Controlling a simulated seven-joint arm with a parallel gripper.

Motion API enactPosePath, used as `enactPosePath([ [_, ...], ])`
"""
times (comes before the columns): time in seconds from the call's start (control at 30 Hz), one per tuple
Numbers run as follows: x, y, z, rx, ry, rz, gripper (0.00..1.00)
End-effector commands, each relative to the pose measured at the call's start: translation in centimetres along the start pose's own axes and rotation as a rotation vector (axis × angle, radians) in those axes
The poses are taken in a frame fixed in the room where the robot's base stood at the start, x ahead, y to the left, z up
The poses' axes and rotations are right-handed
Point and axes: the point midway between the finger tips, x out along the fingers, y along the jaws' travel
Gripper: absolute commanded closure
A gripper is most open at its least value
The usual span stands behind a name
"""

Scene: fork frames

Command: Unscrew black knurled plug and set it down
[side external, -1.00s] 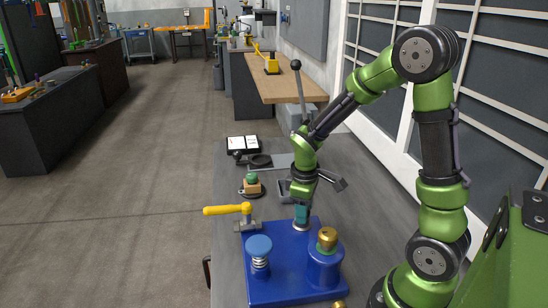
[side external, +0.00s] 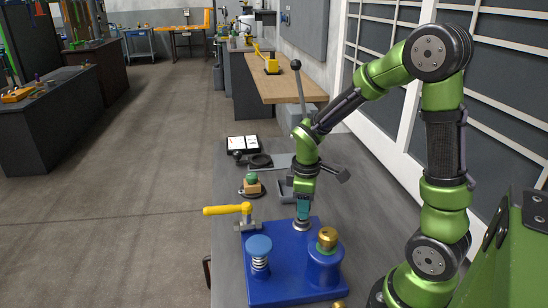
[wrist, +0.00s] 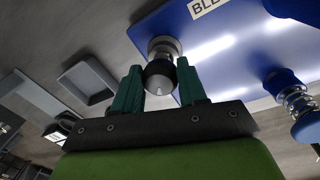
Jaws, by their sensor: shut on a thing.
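The black knurled plug (wrist: 158,79) shows between the two green fingers of my gripper (wrist: 159,68) in the wrist view. The fingers are shut on its sides. Just beyond the plug is a round metal collar (wrist: 165,45) at the edge of the blue block (wrist: 215,50). In the side view my gripper (side external: 303,213) points down at the collar (side external: 302,225) at the back of the blue block (side external: 288,278), and the plug is hidden by the fingers. I cannot tell whether the plug is still seated in the collar.
A grey tray (wrist: 86,78) lies beside the block. A green-topped piece (side external: 252,184) stands behind. Bare grey bench (side external: 355,222) lies to the right.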

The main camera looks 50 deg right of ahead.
Motion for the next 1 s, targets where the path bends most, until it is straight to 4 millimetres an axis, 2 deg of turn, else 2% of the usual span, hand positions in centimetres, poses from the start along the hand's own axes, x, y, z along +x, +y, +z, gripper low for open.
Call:
enactPosePath([
  [0.63,-2.6,0.3,0.0,0.001,0.001,0.001,0.76],
  [1.0,-2.9,0.3,0.0,0.0,0.001,0.001,0.76],
])
